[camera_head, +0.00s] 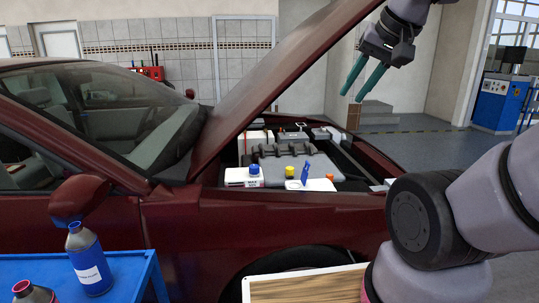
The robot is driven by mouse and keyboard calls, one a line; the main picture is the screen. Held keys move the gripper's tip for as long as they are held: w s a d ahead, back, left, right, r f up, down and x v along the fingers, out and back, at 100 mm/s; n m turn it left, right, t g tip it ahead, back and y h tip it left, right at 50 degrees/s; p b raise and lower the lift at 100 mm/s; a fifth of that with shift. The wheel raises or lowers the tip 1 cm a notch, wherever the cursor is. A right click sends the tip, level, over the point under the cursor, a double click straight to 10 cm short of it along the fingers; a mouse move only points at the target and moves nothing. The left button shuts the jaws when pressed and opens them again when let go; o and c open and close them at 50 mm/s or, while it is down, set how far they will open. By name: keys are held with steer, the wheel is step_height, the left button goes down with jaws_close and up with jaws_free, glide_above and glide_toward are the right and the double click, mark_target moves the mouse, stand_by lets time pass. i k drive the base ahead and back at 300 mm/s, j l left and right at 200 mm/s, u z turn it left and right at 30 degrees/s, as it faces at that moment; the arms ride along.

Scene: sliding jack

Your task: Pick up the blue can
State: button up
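The blue can (90,260) stands upright on a blue table (130,268) at the lower left. The gripper is far from the can.
A red can (32,292) stands left of the blue can, cut off by the frame. A dark red car (290,229) with its hood (285,68) raised fills the middle. A blue cabinet (498,103) stands far right.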

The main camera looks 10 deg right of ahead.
mark_target(83, 246)
steer(key=u, duration=1.65)
steer(key=z, duration=1.9)
steer(key=u, duration=1.9)
